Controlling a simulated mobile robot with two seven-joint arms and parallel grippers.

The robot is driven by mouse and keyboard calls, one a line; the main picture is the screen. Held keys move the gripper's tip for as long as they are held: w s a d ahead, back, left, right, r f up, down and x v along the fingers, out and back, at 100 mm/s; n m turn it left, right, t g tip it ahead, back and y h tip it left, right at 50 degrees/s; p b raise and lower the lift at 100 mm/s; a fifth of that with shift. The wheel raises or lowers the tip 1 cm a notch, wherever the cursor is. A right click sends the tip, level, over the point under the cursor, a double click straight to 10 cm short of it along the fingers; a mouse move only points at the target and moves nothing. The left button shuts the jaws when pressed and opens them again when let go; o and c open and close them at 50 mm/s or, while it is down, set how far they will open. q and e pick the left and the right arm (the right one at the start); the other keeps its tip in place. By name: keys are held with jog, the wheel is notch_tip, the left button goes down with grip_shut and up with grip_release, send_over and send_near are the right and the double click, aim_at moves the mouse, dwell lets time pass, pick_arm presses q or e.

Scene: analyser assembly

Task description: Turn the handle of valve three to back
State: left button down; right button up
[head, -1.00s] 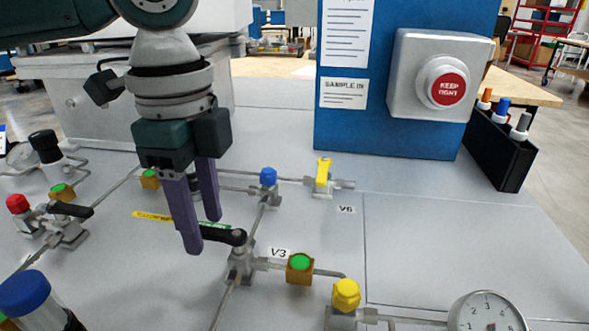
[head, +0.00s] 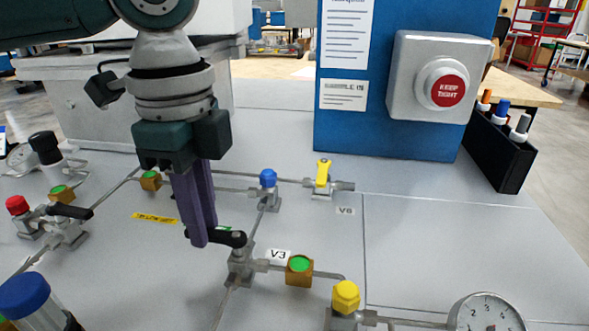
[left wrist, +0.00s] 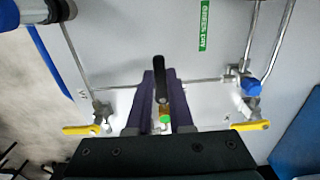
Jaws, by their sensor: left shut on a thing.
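Valve three (head: 240,268) is a grey metal valve beside the V3 label (head: 279,254). Its black handle (head: 231,239) points left from the valve's top in the head view. My left gripper (head: 205,238), with purple fingers, reaches down from above and is shut on the outer part of this handle. The fingers hide the handle's end in the head view. In the left wrist view the black handle (left wrist: 159,66) shows between the two purple finger tips. My right gripper is not in view.
A green-topped fitting (head: 299,269) and a yellow-capped valve (head: 346,297) stand right of valve three. A blue-capped valve (head: 268,180) stands behind it. A black-handled valve (head: 66,222) is at left. A gauge (head: 488,314) is at front right. The panel's right side is clear.

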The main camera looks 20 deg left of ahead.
pick_arm(q)
jog(key=shift+w+r+m+p, duration=0.25)
jog(key=shift+m+p, duration=0.45)
jog(key=shift+p, duration=0.45)
jog(key=shift+w+m+p, duration=0.2)
jog(key=shift+m+p, duration=0.6)
jog(key=shift+p, duration=0.1)
jog(key=shift+w+m+p, duration=0.3)
jog(key=shift+m+p, duration=0.3)
jog(key=shift+m, duration=0.3)
jog(key=shift+w+d+f+m+p, duration=0.15)
jog(key=shift+w+m+p, duration=0.25)
jog(key=shift+m, duration=0.5)
jog(key=m, duration=0.2)
jog(key=shift+w+d+m+p, duration=0.2)
jog(key=shift+w+m+p, duration=0.1)
jog(key=shift+m+p, duration=0.1)
jog(key=m, duration=0.2)
jog(key=shift+w+d+m, duration=0.3)
jog(key=shift+w+m, duration=0.05)
jog(key=shift+m, duration=0.05)
jog(key=m, duration=0.2)
jog(key=d+m, duration=0.1)
jog(key=m, duration=0.1)
jog(key=w+m, duration=0.1)
jog(key=shift+d+m, duration=0.3)
jog(key=shift+m, duration=0.1)
